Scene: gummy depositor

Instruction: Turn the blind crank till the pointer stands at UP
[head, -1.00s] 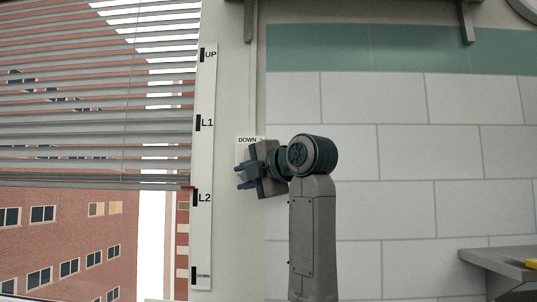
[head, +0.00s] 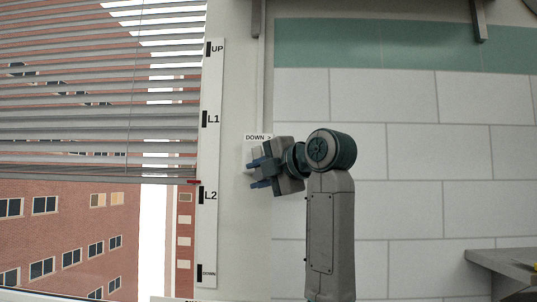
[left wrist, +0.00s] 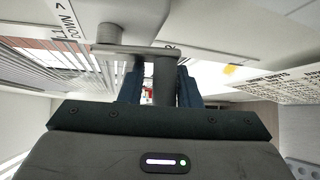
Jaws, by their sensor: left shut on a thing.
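The blind (head: 100,125) hangs at the left, its lower edge a little above the L2 mark. Its red pointer (head: 193,182) stands just above the L2 mark on the white scale strip (head: 210,150), well below L1 and UP. My left gripper (head: 252,173) is at the crank box (head: 248,150) right of the strip. In the left wrist view its fingers (left wrist: 159,88) are shut on the grey crank handle (left wrist: 163,75). The crank arm (left wrist: 138,49) runs from the handle to the hub (left wrist: 110,33). The gripper hides most of the crank in the head view. My right gripper is out of view.
A white tiled wall (head: 430,150) with a green band fills the right side. A grey shelf (head: 505,270) juts out at the lower right. A bracket (head: 479,20) hangs at the top right.

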